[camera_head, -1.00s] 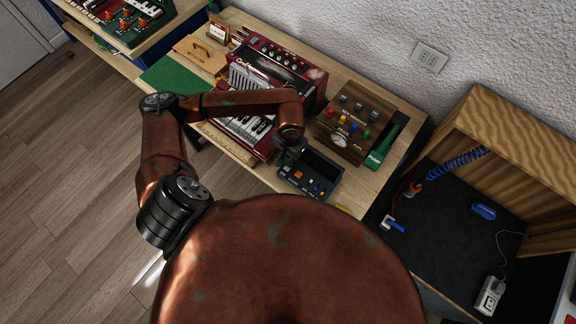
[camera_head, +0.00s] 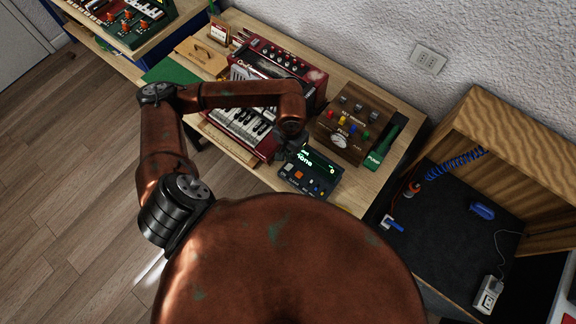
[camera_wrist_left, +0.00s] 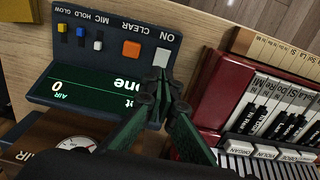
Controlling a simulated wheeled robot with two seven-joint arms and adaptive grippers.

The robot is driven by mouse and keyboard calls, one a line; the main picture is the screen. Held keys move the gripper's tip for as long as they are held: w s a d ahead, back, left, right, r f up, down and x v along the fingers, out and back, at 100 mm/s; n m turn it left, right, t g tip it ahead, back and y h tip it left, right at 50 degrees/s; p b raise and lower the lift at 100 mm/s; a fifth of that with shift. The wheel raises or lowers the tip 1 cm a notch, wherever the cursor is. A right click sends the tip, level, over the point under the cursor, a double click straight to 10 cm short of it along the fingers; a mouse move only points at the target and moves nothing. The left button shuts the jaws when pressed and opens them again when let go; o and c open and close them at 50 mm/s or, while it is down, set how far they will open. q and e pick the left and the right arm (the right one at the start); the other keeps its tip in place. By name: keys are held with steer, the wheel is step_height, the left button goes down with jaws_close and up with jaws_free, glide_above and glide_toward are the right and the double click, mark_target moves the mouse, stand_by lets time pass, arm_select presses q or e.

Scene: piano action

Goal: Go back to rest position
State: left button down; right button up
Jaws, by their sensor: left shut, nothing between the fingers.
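My left gripper (camera_head: 292,150) hangs at the left edge of a dark control box (camera_head: 318,168) on the wooden workbench. In the left wrist view, my left gripper (camera_wrist_left: 161,78) has its dark fingers together and empty. The tips are just beside the white ON button (camera_wrist_left: 162,57) of the box; I cannot tell whether they touch it. An orange CLEAR button (camera_wrist_left: 131,48) sits beside the ON button. My right gripper is not in view.
A red accordion-like keyboard (camera_head: 262,82) lies left of the box. A wooden panel (camera_head: 352,122) with coloured knobs and a gauge stands behind it. A green PUMP part (camera_head: 381,152) is at its right. A wooden cabinet (camera_head: 530,130) stands to the right.

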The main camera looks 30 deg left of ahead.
arm_select(q)
steer(key=shift+r, duration=1.1)
steer(key=shift+d, duration=0.1)
